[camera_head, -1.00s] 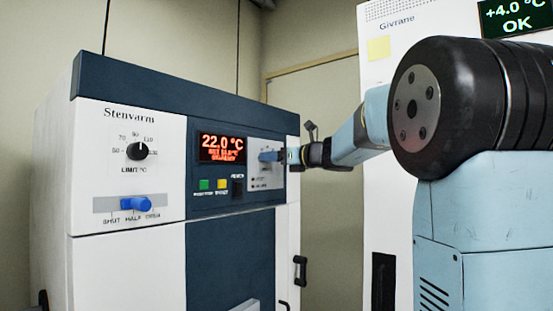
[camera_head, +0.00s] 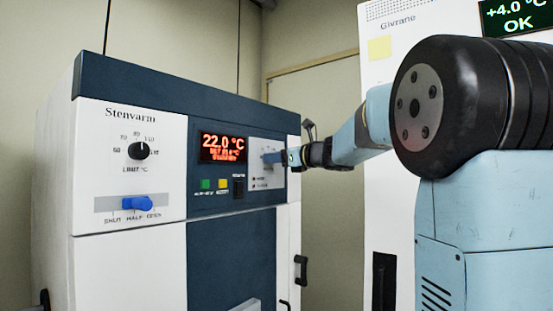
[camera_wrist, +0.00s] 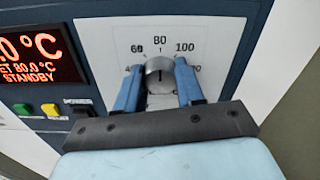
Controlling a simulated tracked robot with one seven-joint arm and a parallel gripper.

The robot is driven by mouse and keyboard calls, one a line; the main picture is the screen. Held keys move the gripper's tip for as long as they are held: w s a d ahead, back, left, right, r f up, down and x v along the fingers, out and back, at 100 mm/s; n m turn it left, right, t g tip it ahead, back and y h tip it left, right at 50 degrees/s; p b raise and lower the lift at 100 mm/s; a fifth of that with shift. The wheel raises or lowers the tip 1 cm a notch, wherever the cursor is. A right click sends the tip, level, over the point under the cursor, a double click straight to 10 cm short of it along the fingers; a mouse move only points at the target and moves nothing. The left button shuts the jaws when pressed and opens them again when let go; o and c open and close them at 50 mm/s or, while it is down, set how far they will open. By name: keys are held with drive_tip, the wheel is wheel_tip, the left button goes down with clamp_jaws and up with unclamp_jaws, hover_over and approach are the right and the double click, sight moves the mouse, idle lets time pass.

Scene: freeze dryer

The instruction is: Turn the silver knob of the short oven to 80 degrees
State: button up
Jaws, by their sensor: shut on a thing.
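The silver knob (camera_wrist: 160,76) sits on a white dial plate on the short oven (camera_head: 120,268), below the printed 80, with 60 to its left and 100 to its right. My gripper (camera_wrist: 158,82) has its two blue fingers on either side of the knob, shut on it. A dark pointer line on the knob runs roughly upright in the wrist view, in line with the 80. The display (camera_wrist: 34,58) beside it reads set 80.0 °C, standby. In the head view my gripper (camera_head: 274,158) hides most of the knob.
A black limit knob (camera_head: 138,151) and a blue slider (camera_head: 138,203) are on the oven's left panel. Green (camera_wrist: 22,109) and yellow (camera_wrist: 50,109) buttons and a black power switch (camera_wrist: 80,108) lie left of the dial. A tall white cabinet (camera_head: 385,200) stands to the right.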

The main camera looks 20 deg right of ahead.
drive_tip(key=shift+d, duration=0.1)
drive_tip(key=o, duration=1)
drive_tip(key=shift+o, duration=0.2)
drive_tip(key=shift+s, duration=0.1)
drive_tip(key=v, duration=1.3)
drive_tip(key=shift+s+d, duration=0.25)
drive_tip(key=s+a+f+n+g+h, duration=0.2)
drive_tip(key=s+a+f+n+g, duration=0.25)
drive_tip(key=s+f+n, duration=0.35)
drive_tip(key=s+a+f+n+g+h, duration=0.25)
drive_tip(key=s+a+f+n, duration=0.3)
drive_tip(key=f, duration=0.45)
drive_tip(key=s+d+f+n+g+h, duration=0.2)
drive_tip(key=s+f+n+h, duration=0.4)
drive_tip(key=s+f+n, duration=0.6)
drive_tip(key=shift+s+f+n, duration=0.4)
drive_tip(key=shift+f+n, duration=0.25)
drive_tip(key=shift+f, duration=0.1)
